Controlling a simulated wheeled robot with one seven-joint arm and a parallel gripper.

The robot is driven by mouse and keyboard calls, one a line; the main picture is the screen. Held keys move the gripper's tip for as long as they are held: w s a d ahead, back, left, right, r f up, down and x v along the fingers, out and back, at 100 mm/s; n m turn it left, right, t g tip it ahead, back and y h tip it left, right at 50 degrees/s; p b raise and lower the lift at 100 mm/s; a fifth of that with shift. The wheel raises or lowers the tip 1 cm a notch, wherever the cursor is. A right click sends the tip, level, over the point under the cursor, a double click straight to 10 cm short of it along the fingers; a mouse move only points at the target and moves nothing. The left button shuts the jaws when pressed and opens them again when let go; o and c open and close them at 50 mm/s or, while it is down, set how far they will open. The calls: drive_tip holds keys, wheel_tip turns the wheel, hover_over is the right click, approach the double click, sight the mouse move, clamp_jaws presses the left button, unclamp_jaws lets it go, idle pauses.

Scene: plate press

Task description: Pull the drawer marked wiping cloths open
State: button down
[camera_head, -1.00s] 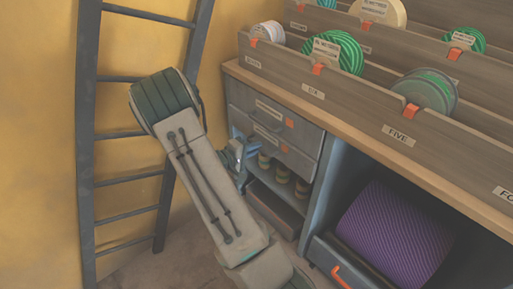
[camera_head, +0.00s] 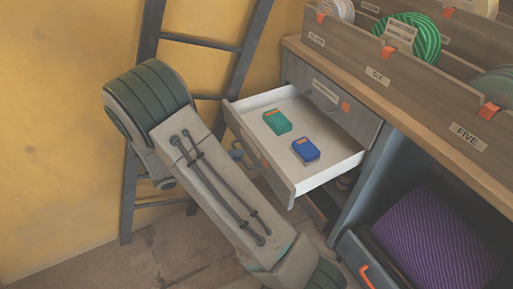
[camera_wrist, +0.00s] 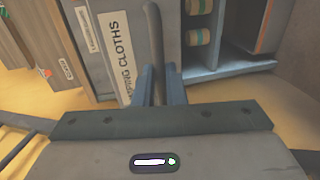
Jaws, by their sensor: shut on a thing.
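The wiping cloths drawer (camera_head: 330,173) stands well out from the cabinet in the head view, showing its white inside. A green packet (camera_head: 277,122) and a blue packet (camera_head: 306,150) lie flat in it. In the wrist view, the drawer front (camera_wrist: 100,45) carries a label (camera_wrist: 117,52) with WIPING CLOTHS legible in part. My gripper (camera_wrist: 160,78) is shut on the drawer's grey bar handle (camera_wrist: 154,35). In the head view my arm hides most of the gripper and handle.
A shut drawer (camera_head: 360,112) with an orange tag sits above the open one. A dark ladder (camera_head: 197,41) leans at the yellow wall behind my arm. A purple roll (camera_head: 437,240) lies in the cabinet at right. Bare floor shows at lower left.

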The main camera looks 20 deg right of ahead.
drive_tip(key=shift+f+v, duration=0.2)
drive_tip(key=shift+v, duration=0.75)
drive_tip(key=shift+f+v, duration=0.2)
drive_tip(key=shift+v, duration=0.8)
drive_tip(key=shift+f+v, duration=0.2)
drive_tip(key=shift+v, duration=0.75)
drive_tip(key=shift+a, duration=0.1)
drive_tip(key=c, duration=1.5)
unclamp_jaws()
drive_tip(key=p+v, duration=0.3)
drive_tip(key=v, duration=1.1)
drive_tip(key=shift+s, duration=0.15)
